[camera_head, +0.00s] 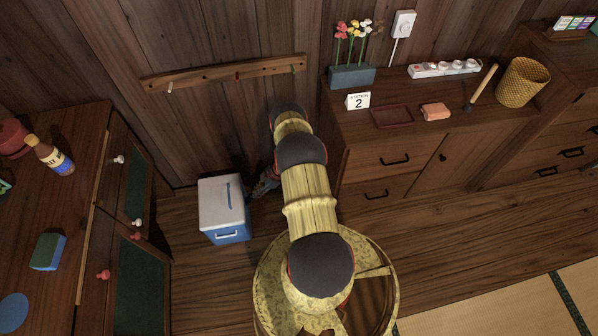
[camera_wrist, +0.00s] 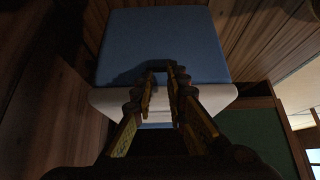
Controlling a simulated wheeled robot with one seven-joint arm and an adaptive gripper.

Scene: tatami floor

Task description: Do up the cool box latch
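The cool box (camera_head: 223,222) stands on the floor in the head view, with a blue body, a white lid (camera_head: 213,200), a blue strip on the lid and a pale handle on its front. My gripper (camera_head: 266,183) is at its right side, partly hidden by my arm. In the wrist view the blue side of the cool box (camera_wrist: 165,35) fills the top, with the lid (camera_wrist: 108,100) below it. My gripper (camera_wrist: 161,75) points at this side near the lid seam. Its fingertips stand a little apart. I cannot make out the latch in the dark around the fingertips.
A wooden cabinet (camera_head: 125,200) stands left of the box, and a drawer unit (camera_head: 400,165) stands to the right. A peg rail (camera_head: 225,73) is on the wall behind. Floor is clear in front of the box.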

